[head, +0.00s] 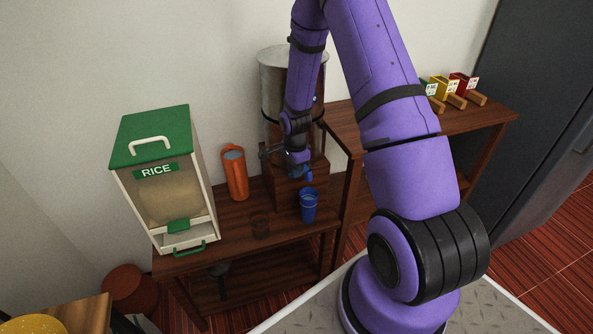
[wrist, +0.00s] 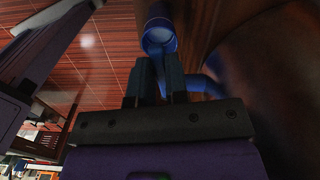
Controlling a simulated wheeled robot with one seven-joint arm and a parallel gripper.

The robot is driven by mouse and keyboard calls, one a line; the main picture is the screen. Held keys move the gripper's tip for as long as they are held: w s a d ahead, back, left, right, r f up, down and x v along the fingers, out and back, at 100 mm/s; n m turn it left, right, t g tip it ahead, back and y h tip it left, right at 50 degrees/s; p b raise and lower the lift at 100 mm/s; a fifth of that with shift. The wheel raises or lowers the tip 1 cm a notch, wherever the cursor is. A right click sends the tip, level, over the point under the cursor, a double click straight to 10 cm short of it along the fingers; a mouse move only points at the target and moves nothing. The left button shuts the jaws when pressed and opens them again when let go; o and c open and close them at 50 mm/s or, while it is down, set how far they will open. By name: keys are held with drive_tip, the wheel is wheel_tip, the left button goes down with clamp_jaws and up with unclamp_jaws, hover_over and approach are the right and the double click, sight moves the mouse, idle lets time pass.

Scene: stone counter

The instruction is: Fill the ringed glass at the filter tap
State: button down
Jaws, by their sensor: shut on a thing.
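A blue glass (head: 309,207) stands upright on the low wooden table, just below and in front of the filter tap (head: 307,176); I cannot make out a ring on it. In the wrist view the glass (wrist: 158,36) shows its open mouth beyond my fingertips; I cannot tell the water level. My gripper (head: 297,164) is at the tap below the steel water filter (head: 277,85). In the wrist view its fingers (wrist: 157,82) are shut on the blue tap handle, with more of the blue tap (wrist: 205,86) to the right. My arm hides part of the filter.
An orange pitcher (head: 235,173) and a green-lidded rice dispenser (head: 165,180) stand farther left. A higher wooden shelf (head: 345,125) with several small coloured boxes (head: 443,90) is at the right.

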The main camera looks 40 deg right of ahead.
idle(0.3)
drive_tip(key=c, duration=1.1)
unclamp_jaws()
wheel_tip(320, 180, up, 11)
drive_tip(key=shift+f, duration=0.1)
